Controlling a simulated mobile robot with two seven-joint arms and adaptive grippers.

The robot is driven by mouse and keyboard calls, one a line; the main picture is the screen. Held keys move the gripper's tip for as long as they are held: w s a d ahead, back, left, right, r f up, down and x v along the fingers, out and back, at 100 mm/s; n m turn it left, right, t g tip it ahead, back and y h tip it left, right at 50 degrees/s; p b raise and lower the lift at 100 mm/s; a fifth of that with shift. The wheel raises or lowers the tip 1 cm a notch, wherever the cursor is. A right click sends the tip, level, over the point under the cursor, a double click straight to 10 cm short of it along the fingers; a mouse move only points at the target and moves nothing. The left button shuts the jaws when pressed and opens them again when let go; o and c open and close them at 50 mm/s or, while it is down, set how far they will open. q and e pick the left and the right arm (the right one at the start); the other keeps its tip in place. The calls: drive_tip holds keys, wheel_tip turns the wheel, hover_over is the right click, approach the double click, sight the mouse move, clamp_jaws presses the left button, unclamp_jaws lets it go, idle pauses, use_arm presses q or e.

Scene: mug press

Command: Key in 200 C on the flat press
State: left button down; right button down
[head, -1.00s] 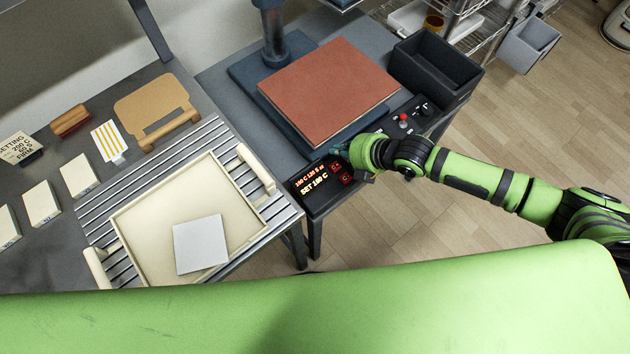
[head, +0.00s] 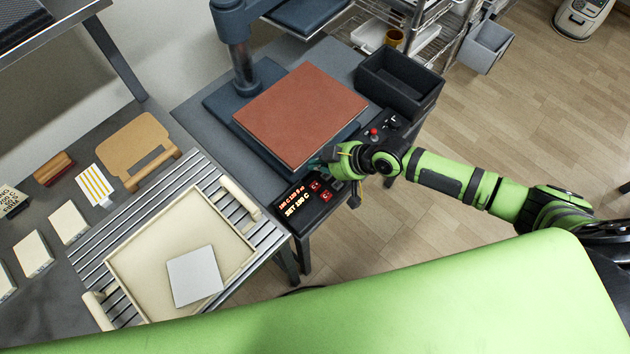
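The flat press has a red-brown square platen (head: 300,115) on a dark bench. Its black control box (head: 306,203) at the bench's front corner has a lit display (head: 296,203); the lower line starts with SET and looks like 190 C, but its digits are small and blurred. Two red-marked keys (head: 321,191) sit right of the display. My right gripper (head: 322,163) is just behind the keys, beside the platen's front corner. Its fingertips are small and partly hidden, so I cannot tell open from shut, or whether they touch anything. My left gripper is out of view.
A red knob (head: 373,133) and dark controls stand right of my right gripper, before a black bin (head: 400,80). A cream tray (head: 138,249) with a pale square tile (head: 194,276) lies on the slatted table at left. A setting card (head: 10,201) stands far left.

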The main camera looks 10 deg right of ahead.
sight(318, 187)
drive_tip(key=m, duration=0.2)
drive_tip(key=shift+r+m, duration=0.2)
drive_tip(key=shift+m, duration=0.1)
wheel_tip(318, 187, down, 9)
drive_tip(key=b, duration=0.7)
drive_tip(key=shift+r+b, duration=0.1)
drive_tip(key=shift+b, duration=0.25)
idle(1.0)
drive_tip(key=shift+f+b, duration=0.4)
drive_tip(key=shift+f, duration=0.05)
drive_tip(key=shift+f+b, duration=0.45)
idle(0.5)
drive_tip(key=shift+r, duration=0.1)
drive_tip(key=shift+r+p, duration=0.8)
drive_tip(key=shift+p, duration=0.05)
